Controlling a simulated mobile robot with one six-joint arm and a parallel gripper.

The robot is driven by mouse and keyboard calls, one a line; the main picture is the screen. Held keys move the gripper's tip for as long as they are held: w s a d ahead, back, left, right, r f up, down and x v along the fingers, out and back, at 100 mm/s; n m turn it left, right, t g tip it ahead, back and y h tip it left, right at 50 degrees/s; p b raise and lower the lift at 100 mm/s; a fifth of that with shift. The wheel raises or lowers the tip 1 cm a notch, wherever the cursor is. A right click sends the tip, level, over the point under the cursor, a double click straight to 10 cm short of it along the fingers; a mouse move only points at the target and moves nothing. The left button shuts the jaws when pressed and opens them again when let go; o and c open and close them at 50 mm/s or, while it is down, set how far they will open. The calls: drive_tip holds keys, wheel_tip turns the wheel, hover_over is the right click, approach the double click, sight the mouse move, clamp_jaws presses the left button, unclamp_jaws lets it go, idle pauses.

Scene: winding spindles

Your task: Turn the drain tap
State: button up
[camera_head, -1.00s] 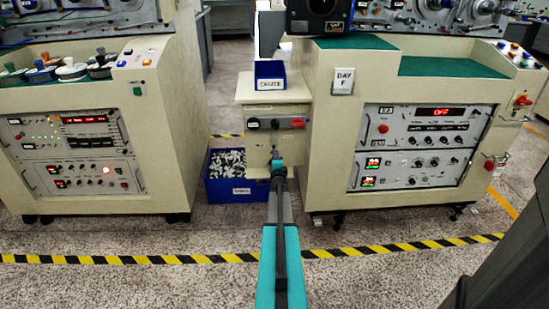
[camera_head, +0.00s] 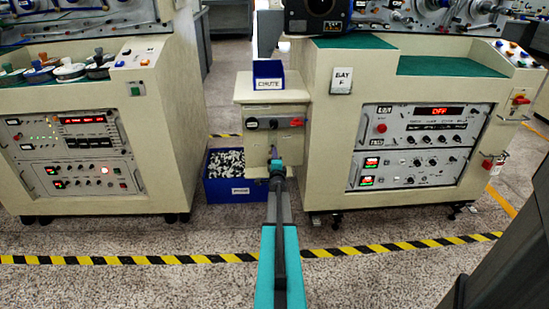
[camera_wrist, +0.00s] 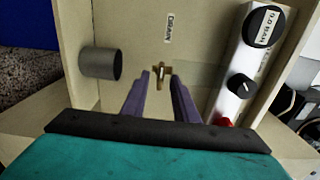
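The drain tap is a small brass handle (camera_wrist: 158,71) on the cream cabinet face, beside a label reading DRAIN (camera_wrist: 169,29) in the wrist view. My gripper (camera_wrist: 161,84) points at that face with its two purple fingers apart. The tap shows in the gap between the fingertips, seemingly just beyond them; I cannot tell whether they touch it. In the head view my gripper (camera_head: 275,158) is in front of the small cabinet (camera_head: 258,145) and hides the tap.
A grey pipe stub (camera_wrist: 100,63) sticks out left of the fingers, and a panel with black knobs (camera_wrist: 241,86) is to their right. A blue bin (camera_head: 214,188) of small parts stands left of the cabinet. A blue CHUTE tray (camera_head: 268,84) sits on top.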

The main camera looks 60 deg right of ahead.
drive_tip(key=v, duration=1.3)
drive_tip(key=shift+s+a+p, duration=0.2)
drive_tip(key=shift+p, duration=0.15)
idle(0.5)
